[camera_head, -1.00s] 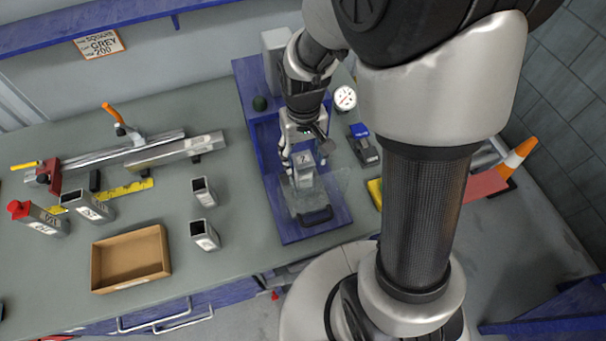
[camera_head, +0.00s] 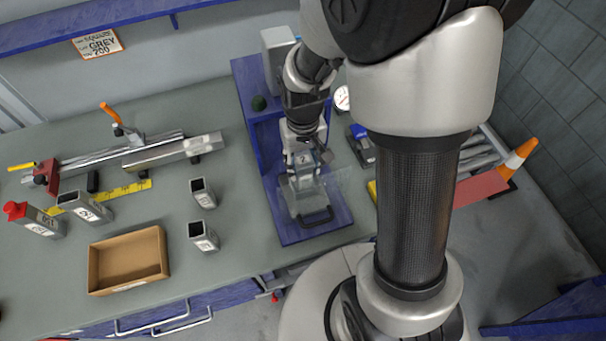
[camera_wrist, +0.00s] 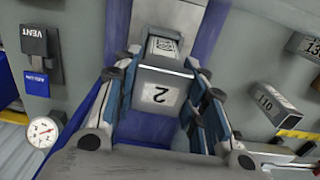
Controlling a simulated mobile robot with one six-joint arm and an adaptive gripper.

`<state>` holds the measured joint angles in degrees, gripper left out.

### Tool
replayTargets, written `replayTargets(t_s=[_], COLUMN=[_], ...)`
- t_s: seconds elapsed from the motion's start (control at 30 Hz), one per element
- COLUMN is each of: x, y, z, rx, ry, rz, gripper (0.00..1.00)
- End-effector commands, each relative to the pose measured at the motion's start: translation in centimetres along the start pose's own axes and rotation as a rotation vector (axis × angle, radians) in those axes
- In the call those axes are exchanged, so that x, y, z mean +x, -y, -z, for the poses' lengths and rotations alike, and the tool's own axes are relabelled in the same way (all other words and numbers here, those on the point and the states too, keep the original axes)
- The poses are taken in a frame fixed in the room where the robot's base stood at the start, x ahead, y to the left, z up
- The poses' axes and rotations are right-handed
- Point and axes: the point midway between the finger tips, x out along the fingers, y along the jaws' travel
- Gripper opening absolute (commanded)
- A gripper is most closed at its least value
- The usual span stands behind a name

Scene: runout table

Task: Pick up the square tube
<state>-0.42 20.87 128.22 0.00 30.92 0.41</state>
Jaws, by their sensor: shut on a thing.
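A grey square tube (camera_wrist: 158,92) with a white label reading "2" is between my fingers in the wrist view. In the head view its label (camera_head: 304,157) shows just below my wrist, above the blue stand. My gripper (camera_wrist: 160,70) is shut on the tube, with one finger on each side. In the head view my gripper (camera_head: 305,166) is over the blue base, close to a clear guard. The lower end of the tube is hard to see, so I cannot tell whether it touches the base.
The blue stand (camera_head: 330,228) has a clear guard with a black handle (camera_head: 315,217). Several other square tubes (camera_head: 203,236) stand to the left, near a cardboard tray (camera_head: 130,283). A dial gauge (camera_wrist: 42,132) and a blue-black device (camera_head: 361,146) are close by.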

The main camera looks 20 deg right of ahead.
Motion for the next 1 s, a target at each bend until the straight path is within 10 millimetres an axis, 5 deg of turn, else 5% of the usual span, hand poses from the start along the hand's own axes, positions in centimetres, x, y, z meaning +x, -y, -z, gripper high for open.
replayTargets(t_s=[0.33,0.73,1.0], x=[0.0,-0.5,-4.1], y=[0.0,0.0,0.0], z=[0.0,0.1,0.1], rx=[0.000,0.000,0.000], ry=[0.000,-0.003,-0.006], rz=[0.000,0.000,0.000], gripper=[0.00,0.00,0.00])
